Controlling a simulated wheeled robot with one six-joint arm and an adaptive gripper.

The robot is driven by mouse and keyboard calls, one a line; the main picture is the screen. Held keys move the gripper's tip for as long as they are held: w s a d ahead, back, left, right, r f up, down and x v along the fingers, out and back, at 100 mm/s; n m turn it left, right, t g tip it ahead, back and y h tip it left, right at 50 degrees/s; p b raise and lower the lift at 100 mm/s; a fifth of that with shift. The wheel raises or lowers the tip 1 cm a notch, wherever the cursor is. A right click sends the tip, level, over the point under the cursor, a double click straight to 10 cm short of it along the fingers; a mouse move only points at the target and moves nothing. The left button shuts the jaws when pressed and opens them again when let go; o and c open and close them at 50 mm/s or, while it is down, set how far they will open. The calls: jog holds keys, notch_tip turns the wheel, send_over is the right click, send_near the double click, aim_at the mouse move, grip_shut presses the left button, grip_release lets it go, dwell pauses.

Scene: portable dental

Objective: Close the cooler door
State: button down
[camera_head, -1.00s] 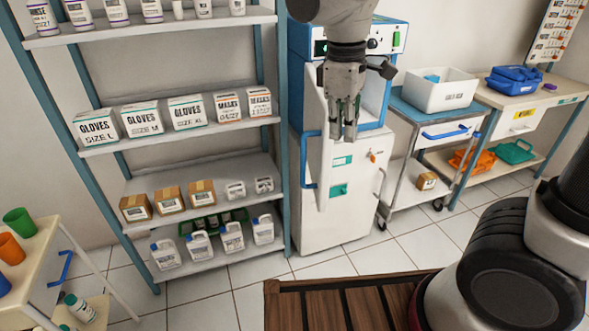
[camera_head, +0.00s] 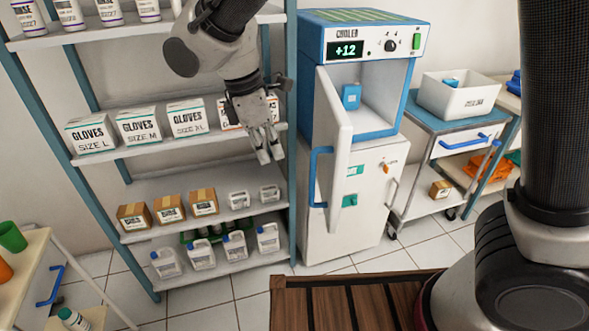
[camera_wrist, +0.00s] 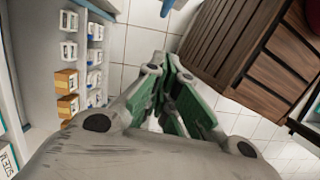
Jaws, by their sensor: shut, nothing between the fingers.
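The cooler (camera_head: 368,40) is a blue and white cabinet against the back wall, with a display reading +12. Its upper white door (camera_head: 333,140) stands wide open, swung out on the left side, with a blue handle (camera_head: 316,176). A small blue box (camera_head: 351,97) sits inside the open compartment. My gripper (camera_head: 268,158) is shut and empty. It hangs left of the open door, in front of the shelf, apart from the door. In the wrist view my gripper (camera_wrist: 172,100) points down over floor tiles, and the cooler door does not show there.
A tall shelf (camera_head: 190,236) with glove boxes, cartons and jugs stands left of the cooler. A cart (camera_head: 430,118) with a white bin (camera_head: 460,95) stands to its right. A brown slatted wooden surface (camera_head: 350,300) lies in front. Tiled floor is free between it and the cooler.

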jog(key=w+d+f, duration=0.1)
jog(key=d+f, duration=0.4)
jog(key=f, duration=0.5)
jog(key=shift+w+d, duration=0.2)
jog(key=shift+w, duration=0.2)
